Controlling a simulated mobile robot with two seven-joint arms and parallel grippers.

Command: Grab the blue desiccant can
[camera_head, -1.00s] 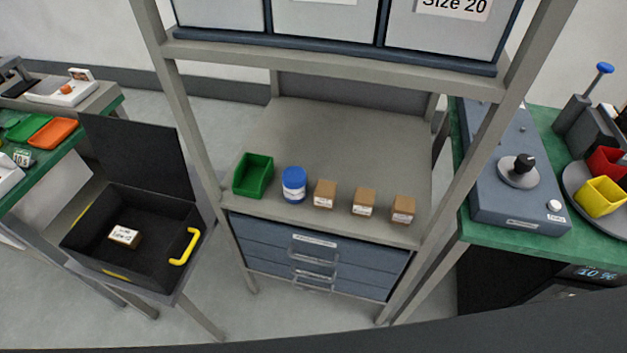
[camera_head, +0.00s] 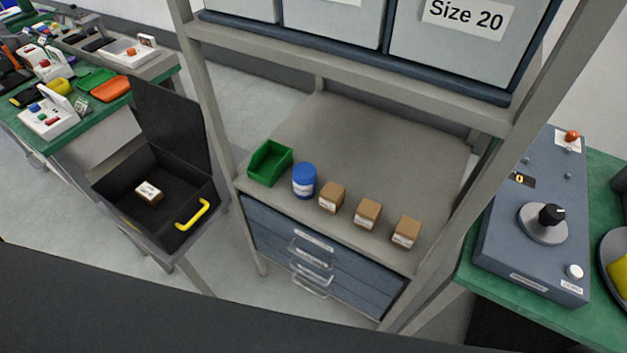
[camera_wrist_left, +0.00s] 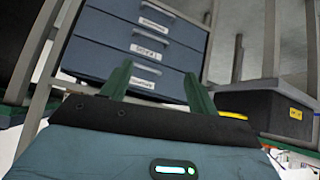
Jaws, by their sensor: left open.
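The blue desiccant can (camera_head: 304,181) stands upright on the rack's middle shelf (camera_head: 360,140) in the head view. It has a white label band and sits between a green bin (camera_head: 270,163) and a row of small brown boxes. My left gripper (camera_wrist_left: 160,84) shows in the left wrist view with its two green fingers spread and nothing between them. It faces the blue drawers (camera_wrist_left: 138,45) below the shelf. The can is not seen in the wrist view. My right gripper is not in view.
Three brown boxes (camera_head: 367,214) stand right of the can near the shelf's front edge. A rack post (camera_head: 213,100) rises left of the bin. An open black case (camera_head: 165,205) with a yellow handle stands left. The shelf behind the can is clear.

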